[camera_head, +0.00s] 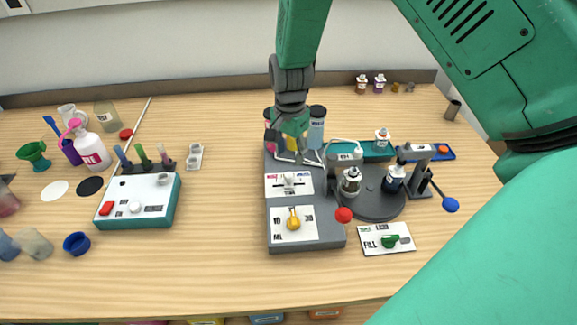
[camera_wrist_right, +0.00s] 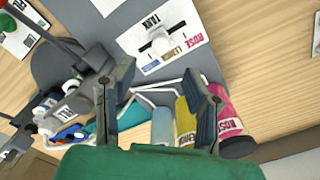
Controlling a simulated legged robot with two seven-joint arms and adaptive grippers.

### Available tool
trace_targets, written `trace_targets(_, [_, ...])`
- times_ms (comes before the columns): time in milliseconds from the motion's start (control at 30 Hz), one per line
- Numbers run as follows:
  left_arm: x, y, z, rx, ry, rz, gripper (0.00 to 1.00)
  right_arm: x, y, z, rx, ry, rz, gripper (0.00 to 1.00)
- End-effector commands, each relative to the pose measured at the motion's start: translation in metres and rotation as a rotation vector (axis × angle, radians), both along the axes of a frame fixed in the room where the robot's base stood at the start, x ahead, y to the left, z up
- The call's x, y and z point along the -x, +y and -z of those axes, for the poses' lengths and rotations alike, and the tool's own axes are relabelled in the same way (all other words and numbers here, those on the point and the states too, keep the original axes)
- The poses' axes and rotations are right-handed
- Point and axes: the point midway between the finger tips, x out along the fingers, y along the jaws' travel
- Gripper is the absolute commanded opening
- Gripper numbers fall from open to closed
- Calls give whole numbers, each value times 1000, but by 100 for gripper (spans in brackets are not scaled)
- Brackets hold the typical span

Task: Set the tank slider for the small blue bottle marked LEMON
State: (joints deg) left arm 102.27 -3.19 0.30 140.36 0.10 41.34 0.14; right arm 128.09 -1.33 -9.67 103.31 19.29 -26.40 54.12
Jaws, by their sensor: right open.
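The tank slider panel (camera_head: 273,190) is a white plate on the grey dispenser, with a white knob (camera_head: 289,179). In the right wrist view the panel reads TANK, with a ROSE label at its right, and the knob (camera_wrist_right: 160,44) sits near the middle of its slot. My right gripper (camera_head: 292,140) is over the tanks behind the panel. In the wrist view its two fingers (camera_wrist_right: 158,85) are apart, with nothing between them. A small dark blue bottle (camera_head: 394,180) stands on the round turntable; its label is unreadable. My left gripper is out of view.
Blue, yellow and pink tanks (camera_wrist_right: 235,112) stand close to the fingers, with pale tubes nearby. A yellow dial (camera_head: 293,222) lies in front of the slider. Levers with red and blue balls flank the turntable (camera_head: 376,212). A FILL panel (camera_head: 372,247) lies at the front right.

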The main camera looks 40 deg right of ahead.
Motion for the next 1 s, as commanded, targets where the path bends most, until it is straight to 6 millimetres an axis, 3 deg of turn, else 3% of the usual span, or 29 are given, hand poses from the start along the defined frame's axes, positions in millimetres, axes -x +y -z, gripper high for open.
trace_targets(100, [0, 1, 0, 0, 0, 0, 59, 0, 1, -22, 2, -1, 0, 42])
trace_targets(300, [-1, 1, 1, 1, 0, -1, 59, 0, 2, -40, 2, 1, -1, 42])
trace_targets(1000, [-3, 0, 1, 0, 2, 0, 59, 0, 2, -41, 0, 2, 0, 42])
